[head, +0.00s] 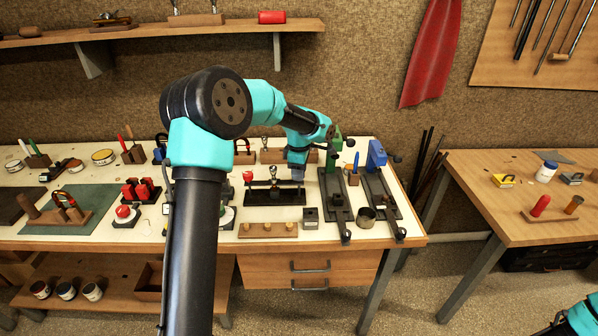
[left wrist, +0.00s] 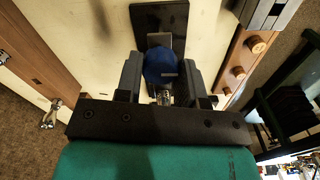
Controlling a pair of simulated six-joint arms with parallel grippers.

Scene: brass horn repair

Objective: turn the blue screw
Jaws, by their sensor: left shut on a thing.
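The blue screw's round blue head (left wrist: 160,66) shows in the left wrist view, between the two fingers of my left gripper (left wrist: 159,80). The fingers are shut on it from both sides. A metal part shows just below the blue head. The screw sits over a black base plate (left wrist: 158,17). In the head view my left gripper (head: 297,173) points down at the right end of the black base (head: 275,197) on the bench; the blue screw is hidden there. My right gripper is out of view; only part of my right arm shows at the bottom right corner.
A red knob (head: 248,177) stands at the left end of the base. A wooden peg block (head: 268,230) lies in front of it. A small dark block (head: 311,216) and long dark fixtures (head: 335,200) stand to the right. A second table (head: 520,200) is further right.

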